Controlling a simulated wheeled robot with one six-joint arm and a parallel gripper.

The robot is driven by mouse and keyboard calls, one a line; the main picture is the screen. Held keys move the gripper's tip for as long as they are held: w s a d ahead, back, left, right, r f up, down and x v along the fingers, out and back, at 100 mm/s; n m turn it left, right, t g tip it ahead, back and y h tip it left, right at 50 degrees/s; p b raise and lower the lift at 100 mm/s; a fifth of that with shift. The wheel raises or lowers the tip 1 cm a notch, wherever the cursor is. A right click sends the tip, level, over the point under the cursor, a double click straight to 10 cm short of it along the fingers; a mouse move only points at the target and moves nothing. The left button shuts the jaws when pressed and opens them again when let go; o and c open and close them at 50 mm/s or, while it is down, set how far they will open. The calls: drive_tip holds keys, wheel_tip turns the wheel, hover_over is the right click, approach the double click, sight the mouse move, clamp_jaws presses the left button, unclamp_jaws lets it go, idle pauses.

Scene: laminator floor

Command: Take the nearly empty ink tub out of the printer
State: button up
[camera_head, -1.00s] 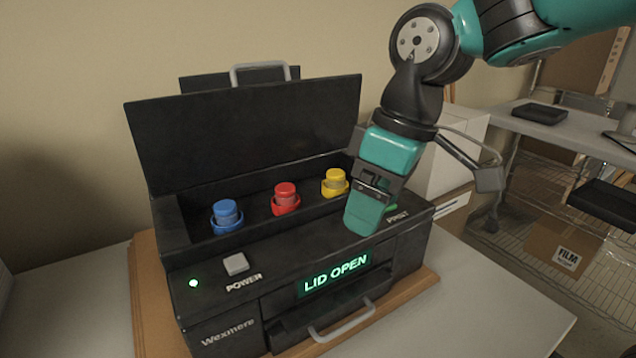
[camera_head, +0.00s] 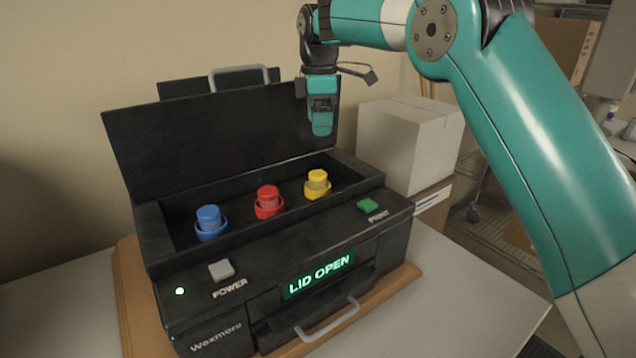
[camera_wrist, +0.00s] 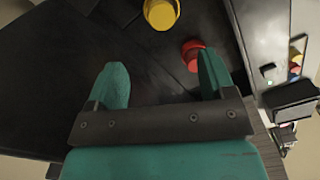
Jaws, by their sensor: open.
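The black printer (camera_head: 190,330) has its lid (camera_head: 220,135) raised and its panel reads LID OPEN. In its bay stand a blue tub (camera_head: 209,219), a red tub (camera_head: 267,199) and a yellow tub (camera_head: 317,182), each upright in a matching collar. I cannot tell from their ink levels which is nearly empty. My gripper (camera_head: 321,132) hangs above the back of the bay, near the lid's right end and above the yellow tub, apart from it. In the wrist view, my gripper (camera_wrist: 161,75) is open and empty. The yellow tub (camera_wrist: 161,13) and red tub (camera_wrist: 192,52) lie beyond the fingertips.
A grey power button (camera_head: 221,270) and green print button (camera_head: 367,205) sit on the printer's front. A wooden board (camera_head: 128,290) lies under it on a pale table (camera_head: 455,300). A white box (camera_head: 405,140) stands close behind on the right.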

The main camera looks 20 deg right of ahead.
drive_tip(key=p, duration=0.2)
hover_over(318, 173)
wheel_tip(318, 173, down, 8)
drive_tip(key=shift+d+r, duration=0.15)
drive_tip(key=shift+r, duration=0.1)
drive_tip(key=shift+f+p, duration=1.2)
drive_tip(key=shift+f, duration=1.65)
drive_tip(key=shift+c, duration=0.3)
drive_tip(key=c, duration=0.9)
